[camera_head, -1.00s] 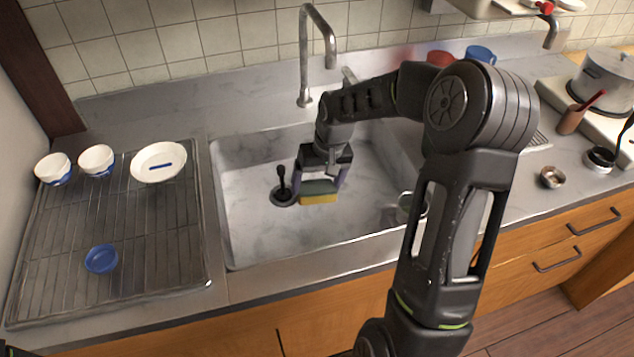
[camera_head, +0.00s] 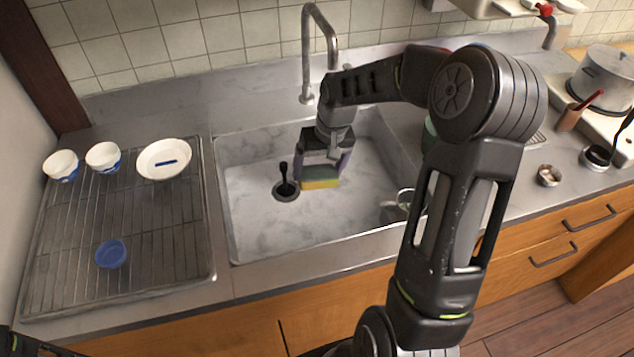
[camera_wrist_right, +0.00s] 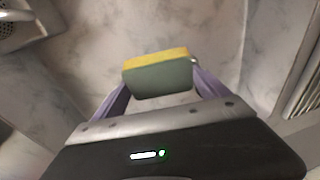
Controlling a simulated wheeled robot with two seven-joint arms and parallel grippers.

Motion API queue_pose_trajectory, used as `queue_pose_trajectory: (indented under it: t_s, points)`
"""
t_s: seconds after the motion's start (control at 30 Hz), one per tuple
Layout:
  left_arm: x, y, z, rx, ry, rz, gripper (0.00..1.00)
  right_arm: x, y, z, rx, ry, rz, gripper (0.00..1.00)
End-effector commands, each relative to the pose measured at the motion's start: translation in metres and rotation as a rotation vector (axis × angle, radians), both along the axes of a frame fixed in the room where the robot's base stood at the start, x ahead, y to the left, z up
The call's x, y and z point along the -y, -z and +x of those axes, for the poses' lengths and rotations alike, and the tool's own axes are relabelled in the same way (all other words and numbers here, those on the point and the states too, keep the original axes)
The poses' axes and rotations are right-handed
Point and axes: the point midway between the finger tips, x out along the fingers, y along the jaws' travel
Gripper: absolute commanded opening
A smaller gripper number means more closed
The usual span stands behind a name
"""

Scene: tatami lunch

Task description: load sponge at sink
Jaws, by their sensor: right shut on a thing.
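The sponge (camera_head: 320,183), yellow with a grey-green side, is in my right gripper (camera_head: 322,174) over the sink basin. The right wrist view shows the sponge (camera_wrist_right: 158,78) between the two purple fingers of my right gripper (camera_wrist_right: 160,90). The sink (camera_head: 265,228) is a grey marbled basin with a dark drain and a black upright handle (camera_head: 284,177) left of the sponge. The gap between sponge and basin floor is hard to judge. My left gripper is not in view; only a dark bit of my arm shows at the lower left corner.
The tap (camera_head: 305,60) rises behind the sink. A wire drying rack (camera_head: 130,283) on the left holds white bowls (camera_head: 164,159) and a small blue dish (camera_head: 111,254). A metal cup (camera_head: 405,199) is at the sink's right side. A pot (camera_head: 606,78) stands far right.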

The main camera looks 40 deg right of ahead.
Motion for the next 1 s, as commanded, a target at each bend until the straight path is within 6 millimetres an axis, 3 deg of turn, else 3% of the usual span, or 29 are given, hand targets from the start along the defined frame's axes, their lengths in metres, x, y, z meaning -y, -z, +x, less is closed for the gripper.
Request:
queue_pose_trajectory:
  t_s: [1.0]
  points:
    - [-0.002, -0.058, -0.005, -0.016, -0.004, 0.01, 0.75, 0.0, -0.09, 0.0, 0.001, 0.0, 0.0, 0.53]
